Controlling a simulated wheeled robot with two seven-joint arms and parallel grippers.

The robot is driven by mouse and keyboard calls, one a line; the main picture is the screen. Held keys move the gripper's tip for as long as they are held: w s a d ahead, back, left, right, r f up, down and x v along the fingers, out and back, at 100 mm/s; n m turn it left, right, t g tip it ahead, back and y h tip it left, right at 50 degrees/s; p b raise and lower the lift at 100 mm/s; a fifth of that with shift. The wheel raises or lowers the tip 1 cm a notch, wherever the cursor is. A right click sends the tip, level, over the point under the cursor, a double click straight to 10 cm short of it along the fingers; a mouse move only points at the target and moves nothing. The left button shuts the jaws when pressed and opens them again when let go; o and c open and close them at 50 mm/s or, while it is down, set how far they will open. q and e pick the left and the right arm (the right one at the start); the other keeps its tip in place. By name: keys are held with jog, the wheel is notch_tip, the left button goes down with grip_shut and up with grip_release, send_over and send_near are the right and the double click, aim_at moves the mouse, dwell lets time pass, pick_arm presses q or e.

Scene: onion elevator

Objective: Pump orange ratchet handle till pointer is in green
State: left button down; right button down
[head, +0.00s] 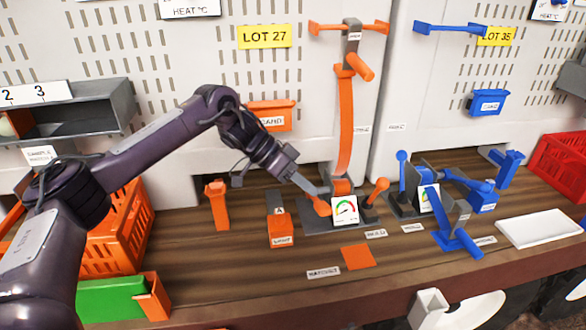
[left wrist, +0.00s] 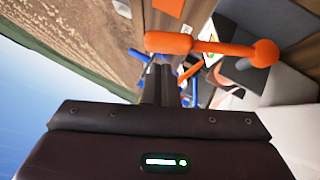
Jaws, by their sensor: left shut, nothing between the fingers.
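The orange ratchet unit stands on the bench in the head view, with a white dial (head: 345,210) on its front. The dial has a coloured arc including green; its pointer is too small to read surely. An orange lever with a ball end (head: 377,189) rises at the dial's right. In the left wrist view, an orange ball-ended bar (left wrist: 215,47) crosses just beyond my shut fingers (left wrist: 165,88).
A blue twin unit (head: 425,198) stands to the right with blue levers. An orange light box (head: 281,230) and an orange post (head: 216,205) stand at left. An orange square (head: 357,257) lies in front. A tall orange strap (head: 346,120) hangs behind.

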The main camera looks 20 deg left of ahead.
aim_at(329, 204)
pick_arm(q)
jog(key=shift+p+x, duration=0.3)
jog(key=shift+x, duration=0.7)
jog(key=shift+w+d+f, duration=0.15)
jog(key=shift+d+f, duration=0.2)
